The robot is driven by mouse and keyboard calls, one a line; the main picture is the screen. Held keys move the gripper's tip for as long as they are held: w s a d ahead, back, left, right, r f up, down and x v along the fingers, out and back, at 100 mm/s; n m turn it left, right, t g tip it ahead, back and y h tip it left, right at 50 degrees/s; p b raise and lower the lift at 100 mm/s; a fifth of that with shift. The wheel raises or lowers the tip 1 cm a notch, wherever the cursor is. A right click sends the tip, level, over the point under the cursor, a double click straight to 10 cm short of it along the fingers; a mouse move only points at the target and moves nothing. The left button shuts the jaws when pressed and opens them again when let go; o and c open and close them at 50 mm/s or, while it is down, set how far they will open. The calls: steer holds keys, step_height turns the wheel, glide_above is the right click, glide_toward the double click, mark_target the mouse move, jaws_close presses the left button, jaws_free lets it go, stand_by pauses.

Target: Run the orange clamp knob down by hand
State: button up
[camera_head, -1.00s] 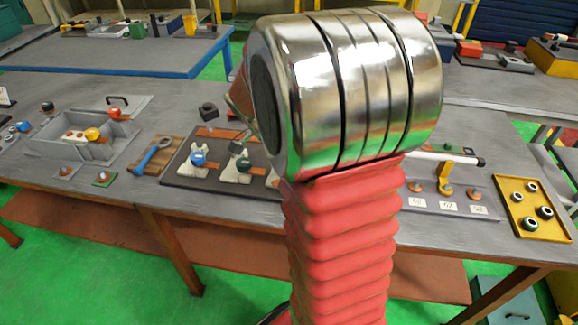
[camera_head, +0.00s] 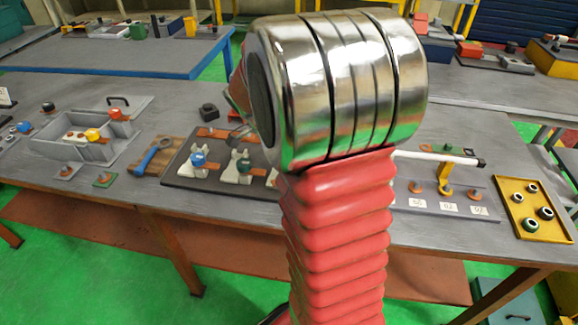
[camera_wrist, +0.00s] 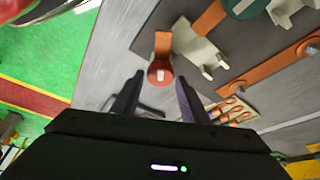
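The orange clamp knob (camera_wrist: 159,74), with a pale stripe on its face, shows in the wrist view at the end of a short orange strap by the dark board's edge. My gripper (camera_wrist: 160,80) is open, with one dark finger on each side of the knob in the picture. I see no finger touching it, and I cannot tell whether it lies between the tips or beyond them. In the head view, my arm hides most of my gripper, and I cannot pick out this knob with certainty.
The dark board (camera_head: 180,179) carries pale clamp blocks with a blue knob (camera_head: 198,160) and a green knob (camera_head: 244,165). A blue-handled tool (camera_head: 155,154) lies left of it. A grey bin (camera_head: 60,143) stands further left, a yellow tray (camera_head: 519,229) far right.

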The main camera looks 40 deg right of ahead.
steer(key=shift+o, duration=1.4)
steer(key=shift+f, duration=0.1)
steer(key=v, duration=1.3)
steer(key=shift+a+r, duration=0.2)
steer(key=shift+r, duration=0.15)
steer(key=s+d+f+m+y, duration=0.2)
steer(key=s+d+y, duration=0.15)
steer(key=d, duration=0.35)
steer(key=s+d+f+m+y, duration=0.1)
steer(key=s+d+m+y, duration=0.1)
steer(key=s+d, duration=0.4)
steer(key=w+a+r+n+t+y, duration=0.1)
steer(key=w+r+n+t+y, duration=0.1)
steer(key=w+n+t+y, duration=0.1)
steer(key=shift+w+a+r+n, duration=0.35)
steer(key=shift+w+n, duration=0.55)
steer(key=shift+w, duration=0.3)
